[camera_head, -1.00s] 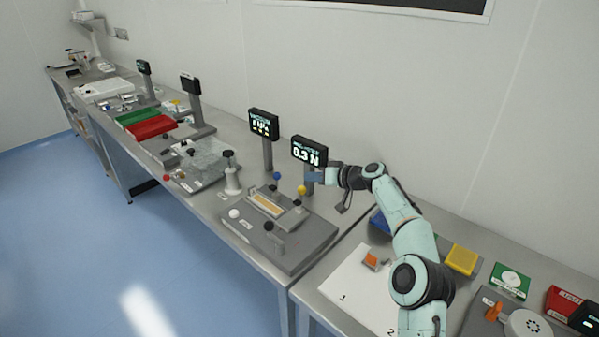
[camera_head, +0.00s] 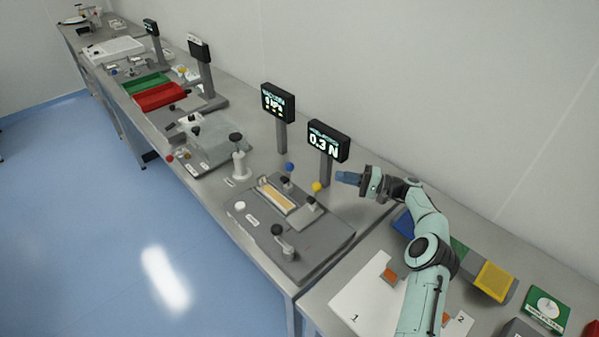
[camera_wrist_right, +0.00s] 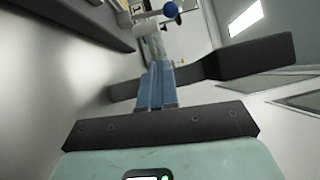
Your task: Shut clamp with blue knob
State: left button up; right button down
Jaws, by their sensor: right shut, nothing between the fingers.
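The blue knob (camera_head: 289,167) stands at the back of the grey fixture plate (camera_head: 322,243), in the head view. A yellow knob (camera_head: 317,187) stands to its right. In the right wrist view the blue knob (camera_wrist_right: 170,9) shows at the top, beyond the fingers, with the yellow knob (camera_wrist_right: 184,63) lower right. My right gripper (camera_head: 340,177) has blue fingers that are shut and empty. It is to the right of both knobs, beside the 0.3 N display post, apart from them. Whether the blue-knob clamp is open or shut is too small to tell. My left gripper is not in view.
The 0.3 N display (camera_head: 328,141) stands on a post just behind the fingers. Another display (camera_head: 278,102) is to its left. A black-knobbed post (camera_head: 239,160) stands left of the fixture. A white sheet (camera_head: 365,303) and a yellow bin (camera_head: 494,281) lie front right.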

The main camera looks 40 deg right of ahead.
jog(key=shift+w, duration=0.1)
jog(key=p+x, duration=0.1)
jog(key=x, duration=0.8)
jog(key=shift+w+r+p, duration=0.15)
jog(key=shift+r+p, duration=0.05)
jog(key=shift+p, duration=0.15)
jog(key=a, duration=0.3)
jog(key=shift+w+a, duration=0.3)
jog(key=shift+w, duration=0.05)
jog(key=shift+a, duration=0.2)
jog(key=shift+w+a, duration=0.2)
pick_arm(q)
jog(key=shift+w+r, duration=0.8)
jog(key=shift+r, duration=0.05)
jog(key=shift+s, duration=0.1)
pick_arm(e)
jog(key=shift+s, duration=0.1)
